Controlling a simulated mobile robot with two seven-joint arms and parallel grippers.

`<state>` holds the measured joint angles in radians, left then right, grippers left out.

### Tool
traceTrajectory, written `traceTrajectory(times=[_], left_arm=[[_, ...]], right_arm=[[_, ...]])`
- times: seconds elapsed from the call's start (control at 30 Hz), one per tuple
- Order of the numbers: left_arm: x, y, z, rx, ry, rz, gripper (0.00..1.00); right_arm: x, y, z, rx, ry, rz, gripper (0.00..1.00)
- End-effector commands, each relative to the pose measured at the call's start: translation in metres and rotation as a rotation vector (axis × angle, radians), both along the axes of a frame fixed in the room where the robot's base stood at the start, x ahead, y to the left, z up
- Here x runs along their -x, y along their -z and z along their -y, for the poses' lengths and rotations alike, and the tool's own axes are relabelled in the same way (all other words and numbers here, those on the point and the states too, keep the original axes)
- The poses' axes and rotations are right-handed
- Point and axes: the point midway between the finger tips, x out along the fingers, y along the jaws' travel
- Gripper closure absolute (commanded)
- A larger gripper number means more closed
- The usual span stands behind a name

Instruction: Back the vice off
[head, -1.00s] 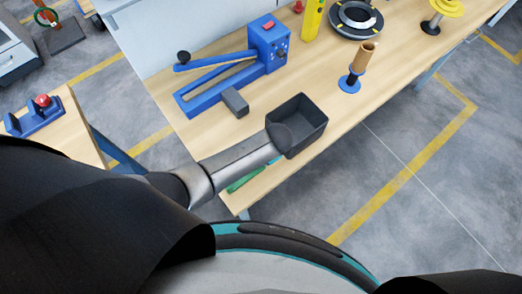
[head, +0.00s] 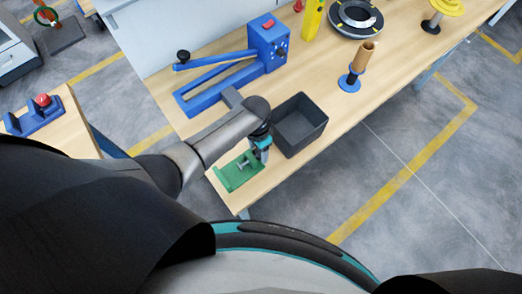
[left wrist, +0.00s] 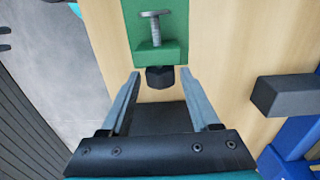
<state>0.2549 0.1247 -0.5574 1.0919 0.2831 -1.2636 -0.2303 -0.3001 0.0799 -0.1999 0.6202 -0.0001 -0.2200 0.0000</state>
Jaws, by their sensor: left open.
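The green vice (head: 228,179) lies near the table's front edge. It has a metal screw with a crossbar (head: 243,165). In the left wrist view the green vice body (left wrist: 170,50) is at the top, with the screw's T-bar (left wrist: 154,14) above and a dark knob (left wrist: 160,77) below. My left gripper (head: 262,154) points down beside the vice's right end. In the left wrist view my left gripper (left wrist: 161,71) is open, with the dark knob between its fingertips in the picture; contact cannot be told. My right gripper is not in view.
A dark open bin (head: 315,134) stands just right of my left gripper. A grey block (head: 231,97) and a blue lever press (head: 268,45) are behind. A blue spool stand (head: 349,82) is farther right. Table between bin and spool is clear.

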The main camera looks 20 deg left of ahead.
Motion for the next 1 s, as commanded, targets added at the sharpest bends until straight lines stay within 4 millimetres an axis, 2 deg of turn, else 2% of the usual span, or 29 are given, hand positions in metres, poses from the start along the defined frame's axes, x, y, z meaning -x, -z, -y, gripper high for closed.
traceTrajectory(times=[0.27,0.53,1.0], left_arm=[[-0.002,0.002,-0.004,0.063,-0.005,-0.052,0.38],[-0.005,0.005,-0.007,0.232,-0.004,-0.183,0.38],[-0.006,0.002,-0.006,0.251,-0.001,-0.197,0.38]], right_arm=[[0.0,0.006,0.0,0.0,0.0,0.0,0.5],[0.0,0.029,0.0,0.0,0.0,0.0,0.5],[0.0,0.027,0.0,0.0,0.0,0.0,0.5]])
